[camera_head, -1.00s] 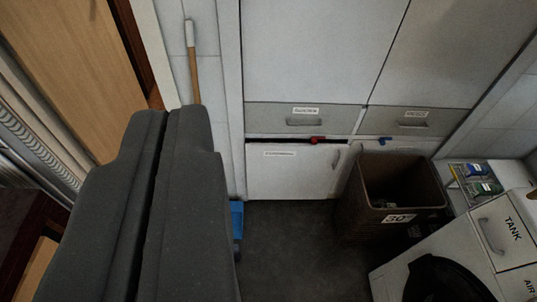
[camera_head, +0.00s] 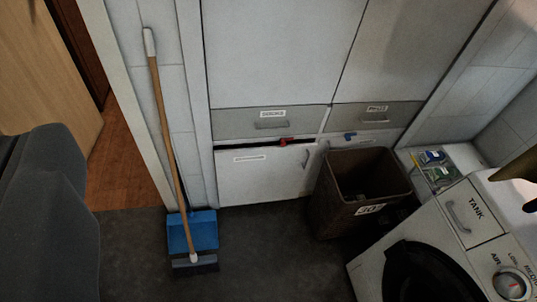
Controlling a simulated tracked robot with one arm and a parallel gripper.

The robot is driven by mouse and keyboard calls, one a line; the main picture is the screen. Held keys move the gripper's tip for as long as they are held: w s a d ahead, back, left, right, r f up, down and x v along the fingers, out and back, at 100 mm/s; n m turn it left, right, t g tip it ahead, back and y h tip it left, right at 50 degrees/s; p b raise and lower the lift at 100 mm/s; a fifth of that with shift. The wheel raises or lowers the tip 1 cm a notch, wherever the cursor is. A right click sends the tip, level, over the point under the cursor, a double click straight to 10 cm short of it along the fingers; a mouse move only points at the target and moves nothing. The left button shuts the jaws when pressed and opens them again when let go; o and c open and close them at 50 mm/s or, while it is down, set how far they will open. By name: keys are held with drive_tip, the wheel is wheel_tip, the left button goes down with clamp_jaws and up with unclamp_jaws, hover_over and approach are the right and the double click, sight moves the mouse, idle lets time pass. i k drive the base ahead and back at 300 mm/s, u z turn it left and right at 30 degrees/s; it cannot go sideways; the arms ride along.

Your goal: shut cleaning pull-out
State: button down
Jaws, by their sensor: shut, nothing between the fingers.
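The low white pull-out front (camera_head: 262,181) is in the middle of the head camera view, under the grey drawer row. It bears a small label too blurred to read and a handle near its right edge. A dark gap shows along its top edge, so it appears to stand a little out from the cabinet. A small red item (camera_head: 284,142) shows at that gap. The inside of the pull-out is hidden.
A brown bin (camera_head: 335,215) stands close to the right of the front, beside a white machine (camera_head: 470,225). A broom (camera_head: 166,125) and blue dustpan (camera_head: 203,231) are at left. A grey padded object (camera_head: 45,205) fills the left edge. Dark floor between is clear.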

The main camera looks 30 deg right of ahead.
sight(250, 173)
drive_tip(key=i, duration=0.9)
drive_tip(key=z, duration=0.05)
